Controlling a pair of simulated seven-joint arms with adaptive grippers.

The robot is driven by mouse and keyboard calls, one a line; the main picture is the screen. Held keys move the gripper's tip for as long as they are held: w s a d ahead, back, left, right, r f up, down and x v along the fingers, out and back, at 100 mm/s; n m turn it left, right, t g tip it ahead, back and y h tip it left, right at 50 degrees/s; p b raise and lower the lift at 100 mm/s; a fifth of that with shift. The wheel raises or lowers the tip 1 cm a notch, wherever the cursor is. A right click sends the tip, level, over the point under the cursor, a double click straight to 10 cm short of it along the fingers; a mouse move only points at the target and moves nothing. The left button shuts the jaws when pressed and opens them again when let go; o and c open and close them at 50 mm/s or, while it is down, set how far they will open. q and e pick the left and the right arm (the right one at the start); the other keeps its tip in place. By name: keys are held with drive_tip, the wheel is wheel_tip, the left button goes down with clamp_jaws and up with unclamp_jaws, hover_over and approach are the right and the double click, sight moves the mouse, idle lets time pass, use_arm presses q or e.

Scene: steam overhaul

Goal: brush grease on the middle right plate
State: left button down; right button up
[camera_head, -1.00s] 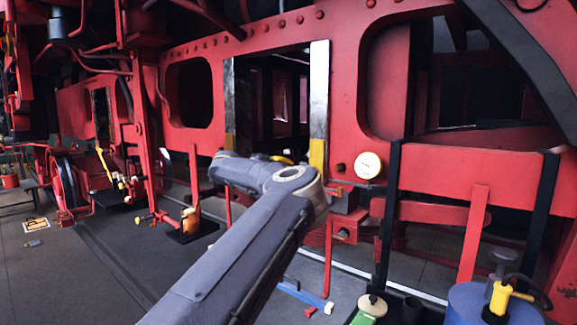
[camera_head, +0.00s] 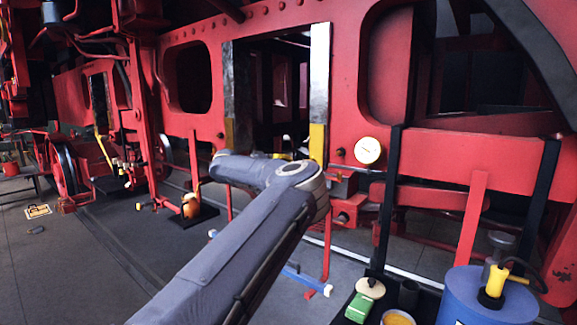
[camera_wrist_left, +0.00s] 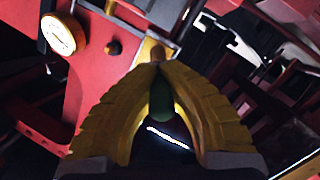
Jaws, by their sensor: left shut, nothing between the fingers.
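The bright metal plate (camera_head: 320,75) with a yellow lower end stands on the right side of the middle frame opening. A darker, smeared-looking plate (camera_head: 228,95) stands on the opening's left side. My left arm reaches toward the opening; its gripper is mostly hidden behind the wrist in the head view. In the left wrist view my left gripper (camera_wrist_left: 158,68) has its yellow fingertips together, just in front of the plate's yellow end (camera_wrist_left: 148,47). A dark green shape (camera_wrist_left: 161,100) shows in the gap behind the tips; I cannot tell what it is. No brush is clearly visible.
A round gauge (camera_head: 368,150) is mounted right of the plate. At the lower right are a green block (camera_head: 359,308), an open tin with yellow contents (camera_head: 397,318) and a blue drum (camera_head: 462,300). A blue bar (camera_head: 304,279) lies low behind my arm.

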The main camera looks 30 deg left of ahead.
use_arm(q)
drive_tip(key=shift+s, duration=0.1)
drive_tip(key=shift+s+a, duration=0.2)
drive_tip(key=shift+s, duration=2.65)
drive_tip(key=shift+s+a, duration=0.1)
drive_tip(key=shift+s, duration=1.4)
drive_tip(key=shift+w, duration=0.1)
